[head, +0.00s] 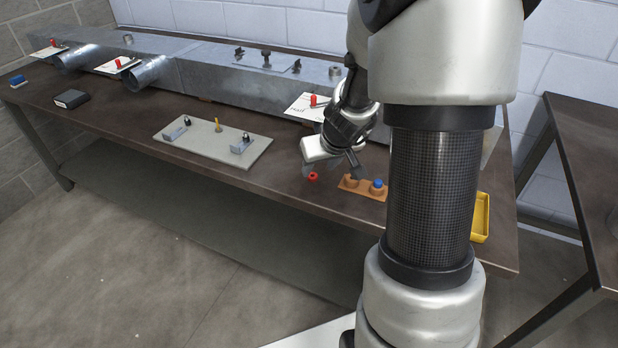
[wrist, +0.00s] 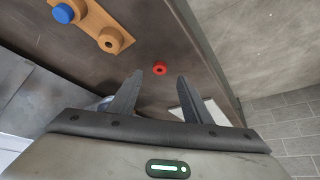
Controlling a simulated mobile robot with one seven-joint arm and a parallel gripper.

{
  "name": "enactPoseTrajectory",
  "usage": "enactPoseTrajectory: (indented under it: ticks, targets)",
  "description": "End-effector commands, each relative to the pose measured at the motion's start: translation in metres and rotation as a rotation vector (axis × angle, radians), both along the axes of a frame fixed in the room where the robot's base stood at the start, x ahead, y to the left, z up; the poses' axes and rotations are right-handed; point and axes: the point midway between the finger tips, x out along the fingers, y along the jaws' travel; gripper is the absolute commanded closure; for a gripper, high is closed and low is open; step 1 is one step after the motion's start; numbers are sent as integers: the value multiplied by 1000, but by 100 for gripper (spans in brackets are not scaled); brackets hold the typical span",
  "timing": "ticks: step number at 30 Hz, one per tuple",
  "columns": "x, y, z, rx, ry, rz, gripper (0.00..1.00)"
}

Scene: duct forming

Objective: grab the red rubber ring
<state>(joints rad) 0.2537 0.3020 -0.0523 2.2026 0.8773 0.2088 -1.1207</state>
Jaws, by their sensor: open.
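The red rubber ring (head: 312,176) lies flat on the brown workbench near its front edge. In the wrist view the ring (wrist: 160,68) sits ahead of the fingertips, between their lines, with its dark hole visible. My gripper (head: 332,166) is above the bench close to the ring. In the wrist view my gripper (wrist: 160,78) has its two dark fingers spread apart with nothing between them. The ring is apart from both fingers.
An orange-brown block (head: 352,183) with a blue knob (head: 377,184) stands right of the ring. A grey plate with fittings (head: 205,150) lies to the left. A long metal duct (head: 215,75) runs behind. A yellow tray (head: 481,218) is at the right.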

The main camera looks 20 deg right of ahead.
Motion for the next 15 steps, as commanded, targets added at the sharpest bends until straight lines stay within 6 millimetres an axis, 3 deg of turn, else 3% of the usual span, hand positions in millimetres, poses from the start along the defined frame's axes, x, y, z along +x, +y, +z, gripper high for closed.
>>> enactPoseTrajectory:
  ticks: [7, 15]
  targets:
    - [10, 0, -16, 1, 1, 0, 55]
    - [31, 0, -50, 2, 1, 0, 55]
